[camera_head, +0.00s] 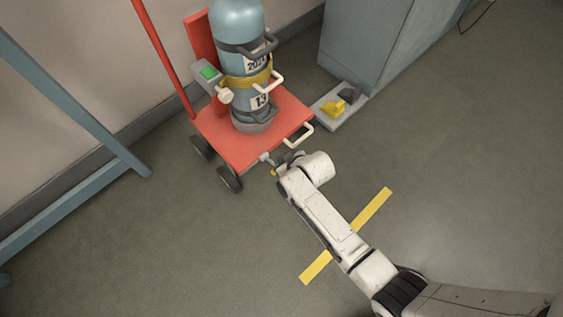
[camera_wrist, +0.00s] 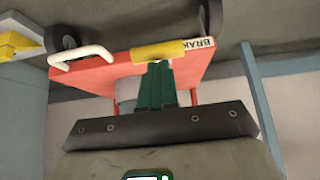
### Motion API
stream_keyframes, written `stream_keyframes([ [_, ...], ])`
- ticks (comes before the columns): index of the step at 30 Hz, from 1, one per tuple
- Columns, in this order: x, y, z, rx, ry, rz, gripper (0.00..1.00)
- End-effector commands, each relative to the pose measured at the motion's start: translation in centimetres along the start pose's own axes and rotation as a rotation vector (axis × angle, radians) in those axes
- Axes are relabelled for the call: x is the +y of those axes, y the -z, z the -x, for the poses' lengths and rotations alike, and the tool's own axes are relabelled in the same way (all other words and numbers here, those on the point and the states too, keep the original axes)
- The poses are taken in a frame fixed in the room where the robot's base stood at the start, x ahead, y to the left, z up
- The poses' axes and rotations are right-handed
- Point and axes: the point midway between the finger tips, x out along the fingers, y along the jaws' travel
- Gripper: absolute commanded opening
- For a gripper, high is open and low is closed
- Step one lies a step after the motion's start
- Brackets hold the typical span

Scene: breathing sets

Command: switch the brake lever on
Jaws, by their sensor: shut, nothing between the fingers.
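The brake lever's yellow grip (camera_wrist: 158,50) lies across the edge of the red trolley (camera_wrist: 98,76) in the wrist view, beside a white label (camera_wrist: 199,44) reading "BRAK". In the head view a small yellow bit of the lever (camera_head: 275,173) shows at the trolley's front edge, partly hidden by my arm. My gripper (camera_wrist: 159,66) has its green fingers together and empty, with the tips right at the yellow grip; I cannot tell whether they touch it. In the head view my gripper (camera_head: 283,160) is mostly hidden behind my wrist.
A blue cylinder (camera_head: 237,20) stands strapped on the trolley. A blue frame (camera_head: 75,105) is at left.

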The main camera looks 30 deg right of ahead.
Motion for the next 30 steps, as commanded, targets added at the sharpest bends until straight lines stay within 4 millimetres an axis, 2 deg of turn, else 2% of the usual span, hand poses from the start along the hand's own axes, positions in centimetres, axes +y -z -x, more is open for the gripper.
stream_keyframes([
  [11, 0.0, -0.1, 0.0, 0.002, 0.000, 0.000, 0.00],
  [30, -0.1, -1.7, -0.7, 0.120, 0.001, -0.001, 0.00],
])
